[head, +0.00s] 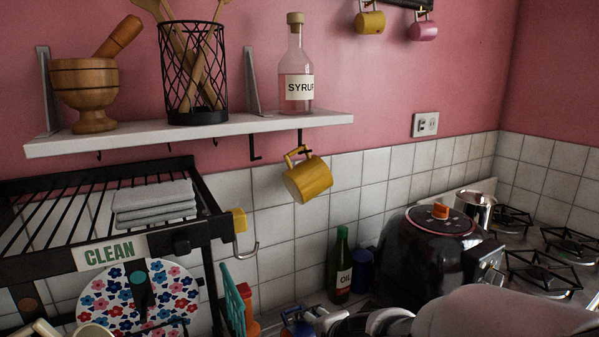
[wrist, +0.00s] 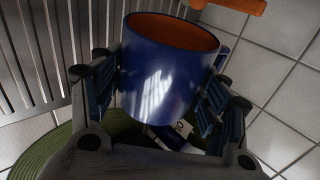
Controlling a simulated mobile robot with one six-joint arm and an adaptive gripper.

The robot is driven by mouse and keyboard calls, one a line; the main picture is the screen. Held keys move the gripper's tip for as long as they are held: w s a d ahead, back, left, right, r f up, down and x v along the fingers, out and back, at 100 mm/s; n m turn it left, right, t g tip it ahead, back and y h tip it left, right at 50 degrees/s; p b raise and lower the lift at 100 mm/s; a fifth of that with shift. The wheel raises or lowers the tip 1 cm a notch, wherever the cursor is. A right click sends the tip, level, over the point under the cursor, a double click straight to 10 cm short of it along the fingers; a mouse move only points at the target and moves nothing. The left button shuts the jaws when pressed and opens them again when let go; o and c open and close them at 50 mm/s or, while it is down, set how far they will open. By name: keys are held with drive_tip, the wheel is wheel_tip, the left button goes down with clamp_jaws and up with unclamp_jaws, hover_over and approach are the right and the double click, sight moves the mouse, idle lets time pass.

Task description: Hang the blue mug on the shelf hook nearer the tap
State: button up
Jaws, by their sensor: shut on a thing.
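The blue mug (wrist: 160,75), with an orange inside, is between the two finger pads of my gripper (wrist: 160,90) in the wrist view. The pads are shut on its sides and its open rim faces up in that picture. Its handle is mostly hidden. In the head view my gripper (head: 322,318) is low at the bottom edge, with a bit of blue beside it. Under the white shelf (head: 310,122) a black hook (head: 254,150) hangs empty. A yellow mug (head: 308,180) hangs from the hook to its right. I cannot make out the tap.
A black dish rack (head: 215,228) stands at the left, with folded cloths and a flowered plate (head: 105,305). A green oil bottle (head: 341,265) and a dark cooker (head: 425,250) are at the right. The tiled wall below the empty hook is clear.

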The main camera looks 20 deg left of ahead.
idle(0.4)
wheel_tip(320, 180, up, 32)
drive_tip(key=a+n+t+y, duration=0.2)
drive_tip(key=n+t+y, duration=0.1)
drive_tip(key=y, duration=0.5)
drive_tip(key=shift+s+y, duration=0.2)
drive_tip(key=shift+y, duration=0.1)
drive_tip(key=shift+w+d+r+p, duration=0.15)
drive_tip(key=shift+w+p, duration=0.05)
drive_tip(key=shift+p, duration=0.55)
